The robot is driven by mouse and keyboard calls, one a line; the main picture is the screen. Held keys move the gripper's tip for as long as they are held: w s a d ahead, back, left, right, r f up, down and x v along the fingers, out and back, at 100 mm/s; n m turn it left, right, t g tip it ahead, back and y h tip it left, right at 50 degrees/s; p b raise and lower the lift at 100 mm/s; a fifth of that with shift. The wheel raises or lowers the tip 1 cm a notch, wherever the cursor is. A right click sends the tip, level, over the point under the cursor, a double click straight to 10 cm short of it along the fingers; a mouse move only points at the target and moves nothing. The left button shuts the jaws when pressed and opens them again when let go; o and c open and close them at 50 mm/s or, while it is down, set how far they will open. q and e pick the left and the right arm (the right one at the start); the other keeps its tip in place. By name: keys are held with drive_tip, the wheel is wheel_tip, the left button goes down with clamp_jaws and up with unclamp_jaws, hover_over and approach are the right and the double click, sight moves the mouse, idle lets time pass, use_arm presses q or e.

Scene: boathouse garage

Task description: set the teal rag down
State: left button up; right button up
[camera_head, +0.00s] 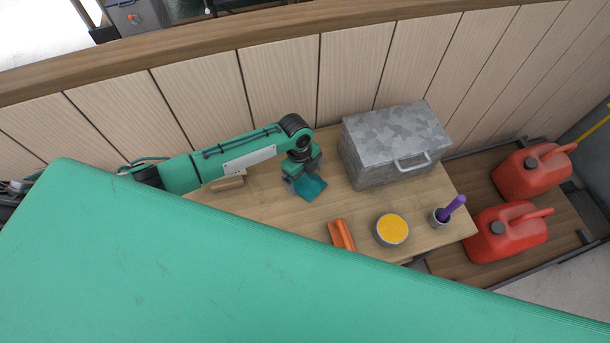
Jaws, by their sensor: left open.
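The teal rag (312,188) lies on the wooden bench top (285,222), directly below my left gripper (304,183). My left arm comes in from the left, and the gripper points down at the rag. The jaws are open, with the rag at or between the fingertips; I cannot tell whether they still touch it. The gripper hides part of the rag. My right gripper is not in view.
A grey metal box (395,140) stands right of the rag. An orange object (341,235), a yellow-topped tin (391,229) and a small cup (439,217) with a purple handle (453,206) stand nearer. Red fuel cans (505,232) sit right. A large teal surface covers the foreground.

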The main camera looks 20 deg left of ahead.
use_arm(q)
wheel_tip(320, 180, up, 13)
drive_tip(key=w+a+b, duration=0.1)
drive_tip(key=a+b, duration=0.1)
drive_tip(key=b, duration=0.2)
drive_tip(key=shift+r, duration=0.15)
drive_tip(key=shift+w, duration=0.1)
clamp_jaws()
idle(0.4)
drive_tip(key=shift+a, duration=0.1)
idle(0.9)
wheel_tip(320, 180, up, 12)
drive_tip(key=w+a+p, duration=0.1)
drive_tip(key=a+p, duration=0.1)
drive_tip(key=p, duration=0.6)
drive_tip(key=shift+p, duration=0.3)
drive_tip(key=shift+d+f, duration=0.1)
drive_tip(key=shift+f, duration=0.1)
idle(0.6)
